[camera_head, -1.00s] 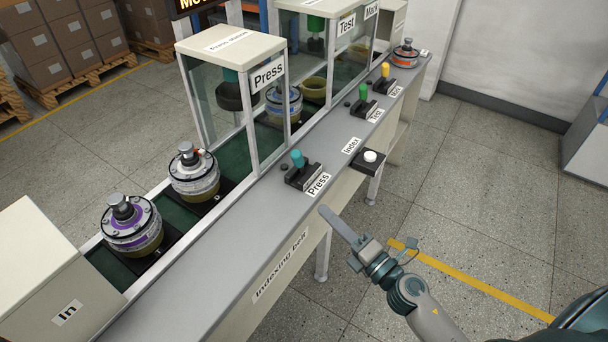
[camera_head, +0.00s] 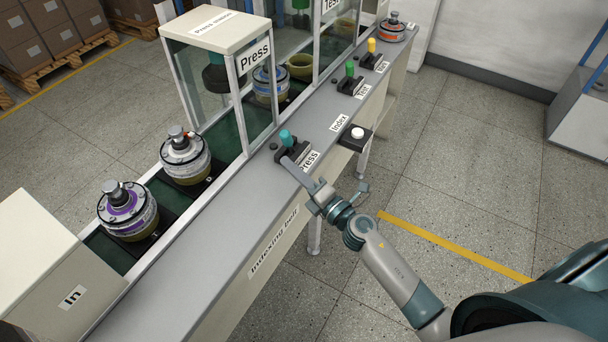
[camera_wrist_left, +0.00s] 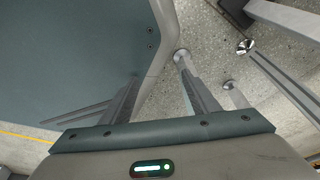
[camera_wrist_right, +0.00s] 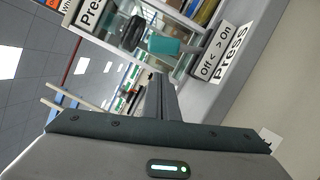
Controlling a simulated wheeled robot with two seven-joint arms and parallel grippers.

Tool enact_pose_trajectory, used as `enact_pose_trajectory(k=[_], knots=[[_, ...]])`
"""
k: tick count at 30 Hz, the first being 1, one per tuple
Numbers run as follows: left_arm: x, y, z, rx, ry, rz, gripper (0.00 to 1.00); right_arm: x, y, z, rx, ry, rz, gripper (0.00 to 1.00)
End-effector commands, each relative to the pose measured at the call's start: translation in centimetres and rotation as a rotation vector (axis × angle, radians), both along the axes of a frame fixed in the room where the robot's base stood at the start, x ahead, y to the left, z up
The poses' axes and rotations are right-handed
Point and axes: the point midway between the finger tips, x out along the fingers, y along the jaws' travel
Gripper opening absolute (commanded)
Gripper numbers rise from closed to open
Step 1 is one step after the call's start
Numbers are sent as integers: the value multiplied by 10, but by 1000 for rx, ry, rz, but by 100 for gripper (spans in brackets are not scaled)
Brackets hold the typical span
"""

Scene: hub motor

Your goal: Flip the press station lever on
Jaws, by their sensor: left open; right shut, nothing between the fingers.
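The press lever has a teal knob (camera_head: 286,138) on a dark base on the belt's front ledge, beside the "Press" label (camera_head: 309,160). In the right wrist view the teal knob (camera_wrist_right: 163,45) is up close, beside an "Off / On" plate (camera_wrist_right: 215,52). My right gripper (camera_head: 288,166) is shut and empty, its fingertips just in front of the lever base; I cannot tell whether they touch it. My left gripper (camera_wrist_left: 160,85) is open and empty, seen only in the left wrist view, with floor and part of my body beyond it.
The press station (camera_head: 218,28) stands behind the lever. Two hub motors, one with a purple ring (camera_head: 127,208) and one grey (camera_head: 185,155), sit on the belt. A white index button (camera_head: 357,133), a green lever (camera_head: 350,69) and a yellow lever (camera_head: 371,46) lie further along the ledge.

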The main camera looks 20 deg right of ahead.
Motion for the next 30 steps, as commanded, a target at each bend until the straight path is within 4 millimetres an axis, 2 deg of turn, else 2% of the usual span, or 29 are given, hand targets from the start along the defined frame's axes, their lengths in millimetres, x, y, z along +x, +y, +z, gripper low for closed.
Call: enact_pose_trajectory(k=[3,9,30], knots=[[-15,7,1,11,36,1,55,15,-9,8,-1,-2,-3,0],[-30,12,-1,22,72,3,55,29,-15,11,-2,0,-2,0],[-38,15,1,27,92,3,55,32,-22,14,12,10,-1,0]])
